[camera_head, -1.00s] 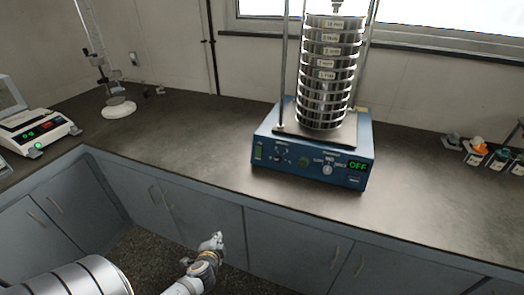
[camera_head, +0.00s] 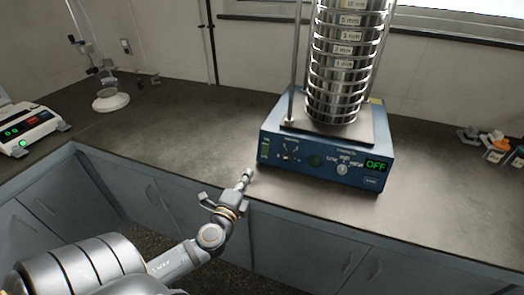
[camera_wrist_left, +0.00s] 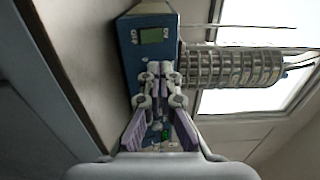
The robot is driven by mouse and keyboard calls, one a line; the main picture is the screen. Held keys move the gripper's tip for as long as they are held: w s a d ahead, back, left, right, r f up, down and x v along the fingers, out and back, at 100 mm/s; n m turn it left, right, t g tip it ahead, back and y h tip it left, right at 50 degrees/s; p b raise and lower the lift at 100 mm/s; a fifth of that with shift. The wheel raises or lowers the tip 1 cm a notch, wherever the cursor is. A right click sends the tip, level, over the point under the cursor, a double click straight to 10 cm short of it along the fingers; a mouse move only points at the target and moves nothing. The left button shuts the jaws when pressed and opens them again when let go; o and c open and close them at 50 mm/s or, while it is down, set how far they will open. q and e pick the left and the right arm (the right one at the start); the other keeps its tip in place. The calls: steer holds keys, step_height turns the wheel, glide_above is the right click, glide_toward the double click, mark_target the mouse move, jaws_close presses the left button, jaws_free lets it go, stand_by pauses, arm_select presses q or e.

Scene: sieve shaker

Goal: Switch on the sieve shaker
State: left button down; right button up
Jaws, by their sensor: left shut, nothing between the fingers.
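The sieve shaker (camera_head: 372,150) is a blue box on the dark counter, with a tall stack of metal sieves (camera_head: 345,75) on top. My right gripper is not in view.
A scale (camera_head: 28,125) with green digits stands at the far left, near a stand with a white base (camera_head: 111,101). Small coloured containers (camera_head: 497,147) stand at the right. The counter left of the shaker is clear; its front edge runs below my gripper.

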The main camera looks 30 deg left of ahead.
mark_target(265, 145)
arm_select(q)
steer(key=p+x, duration=0.3)
steer(key=x, duration=0.9)
steer(key=shift+w+a, duration=0.2)
steer(key=shift+w, duration=0.35)
steer(key=p, duration=0.2)
steer(key=r+p, duration=0.1)
steer(key=p, duration=0.1)
steer(key=shift+w+a+r+g, duration=0.15)
steer(key=shift+w+g, duration=0.1)
steer(key=shift+g, duration=0.15)
steer(key=shift+f+b, duration=0.4)
steer(key=shift+f, duration=0.25)
